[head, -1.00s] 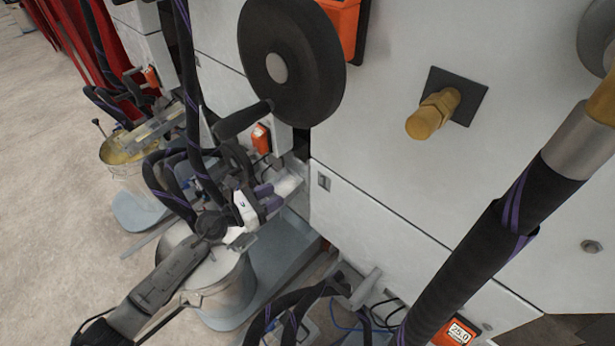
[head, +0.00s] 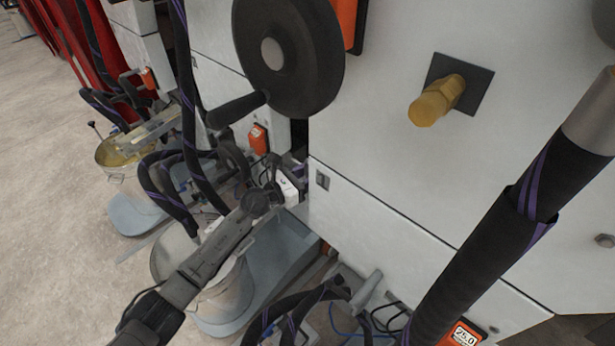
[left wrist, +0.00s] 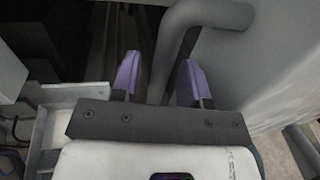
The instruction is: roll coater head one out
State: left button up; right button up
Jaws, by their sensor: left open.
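The grey coater machine (head: 390,190) fills the right of the head view. It has a black handwheel (head: 300,85) with a crank handle (head: 237,110). Which part is head one, I cannot tell. My left gripper (head: 300,170) is beside the machine's left edge, below the handwheel; its fingers are mostly hidden there. In the left wrist view my left gripper (left wrist: 157,78) is open, with purple fingers apart. A grey bent bar (left wrist: 168,65) shows between the fingers, not clamped. My right gripper is out of view.
A brass fitting (head: 437,100) sticks out of the machine's face. A bucket (head: 215,280) stands on a blue-grey base below my left arm. Black hoses (head: 195,130) hang nearby. Open floor (head: 60,190) lies at the left.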

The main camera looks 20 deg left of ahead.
pick_arm(q)
jog(key=shift+c, duration=0.5)
grip_shut()
jog(key=shift+a, duration=0.1)
